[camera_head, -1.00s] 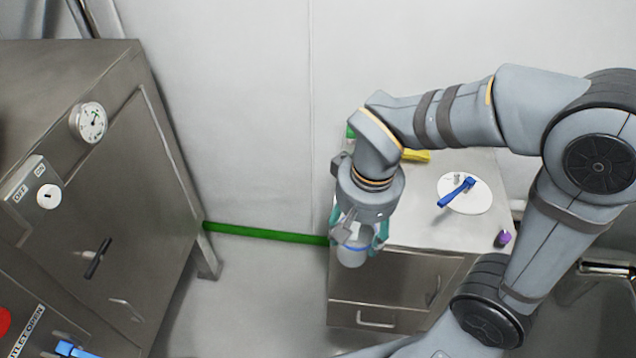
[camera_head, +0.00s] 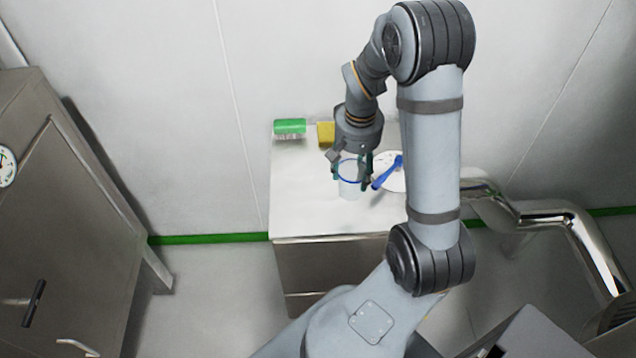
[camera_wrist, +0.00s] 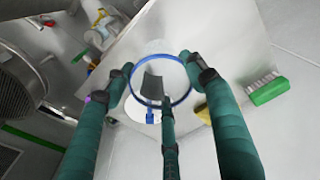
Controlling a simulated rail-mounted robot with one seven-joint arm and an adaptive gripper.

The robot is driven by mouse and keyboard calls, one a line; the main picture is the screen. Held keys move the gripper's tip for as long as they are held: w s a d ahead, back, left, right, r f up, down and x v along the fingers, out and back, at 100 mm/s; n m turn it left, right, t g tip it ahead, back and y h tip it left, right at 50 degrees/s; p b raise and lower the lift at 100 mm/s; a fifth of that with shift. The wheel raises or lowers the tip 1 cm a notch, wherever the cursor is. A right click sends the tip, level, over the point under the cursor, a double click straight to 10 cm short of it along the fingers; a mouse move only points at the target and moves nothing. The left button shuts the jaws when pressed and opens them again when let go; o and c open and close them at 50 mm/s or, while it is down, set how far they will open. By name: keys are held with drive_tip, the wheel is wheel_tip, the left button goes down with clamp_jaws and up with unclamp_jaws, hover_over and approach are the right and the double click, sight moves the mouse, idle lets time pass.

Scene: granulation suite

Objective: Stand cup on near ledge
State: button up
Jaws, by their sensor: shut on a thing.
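A pale translucent cup (camera_head: 349,189) with a blue rim is upright between the fingers of my gripper (camera_head: 351,177). It is over the white top of the steel cabinet (camera_head: 305,215); whether its base touches the top I cannot tell. In the wrist view the teal fingers of my gripper (camera_wrist: 165,95) close around the cup, whose blue rim (camera_wrist: 189,80) shows as a ring. No separate ledge can be made out; the near edge of the cabinet top runs in front of the cup.
A green brush (camera_head: 289,128) and a yellow item (camera_head: 326,134) lie at the back of the cabinet top. A blue-handled tool (camera_head: 386,173) lies on a white disc (camera_head: 396,180) close right of the cup. The front left of the top is clear.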

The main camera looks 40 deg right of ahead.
drive_tip(key=w+a+f, duration=0.1)
drive_tip(key=w, duration=0.1)
drive_tip(key=w+a+f+p, duration=0.1)
drive_tip(key=w+f, duration=0.1)
drive_tip(key=w, duration=0.1)
drive_tip(key=w+a+f+p, duration=0.1)
drive_tip(key=w+a+f, duration=0.1)
drive_tip(key=w, duration=0.1)
drive_tip(key=shift+w+f, duration=0.1)
drive_tip(key=shift+f, duration=0.05)
drive_tip(key=shift+f+p, duration=0.8)
drive_tip(key=shift+f, duration=1.25)
drive_tip(key=shift+f, duration=0.15)
drive_tip(key=o, duration=1.1)
drive_tip(key=shift+o, duration=0.2)
